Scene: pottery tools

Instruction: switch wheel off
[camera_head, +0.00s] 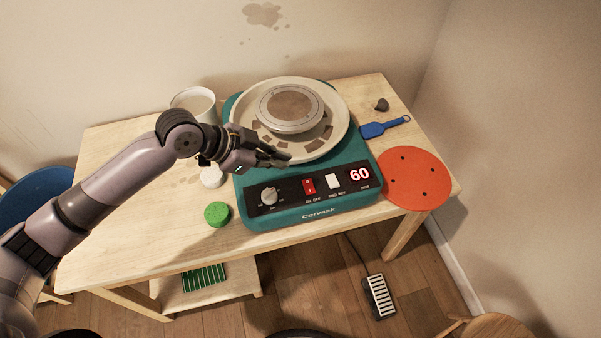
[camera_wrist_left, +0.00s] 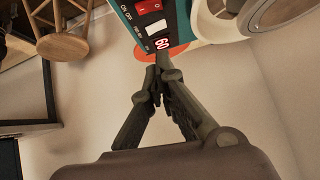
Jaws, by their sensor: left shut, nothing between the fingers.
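The teal pottery wheel (camera_head: 355,151) stands on the wooden table, with a round wheel head (camera_head: 290,107) inside a beige splash pan (camera_head: 335,128). Its black front panel carries a grey knob (camera_head: 269,195), a red on/off switch (camera_head: 308,186), a white fwd/rev switch (camera_head: 333,181) and a lit red display reading 60 (camera_head: 359,174). The red switch also shows in the left wrist view (camera_wrist_left: 148,6). My left gripper (camera_head: 286,160) is shut and empty, above the wheel's body just behind the panel, apart from the red switch. My right gripper is not in view.
A white bucket (camera_head: 194,102) stands behind my left arm. A white round piece (camera_head: 212,177) and a green round piece (camera_head: 217,213) lie left of the wheel. An orange disc (camera_head: 416,179), a blue tool (camera_head: 384,127) and a dark lump (camera_head: 382,105) lie right. A foot pedal (camera_head: 380,296) is on the floor.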

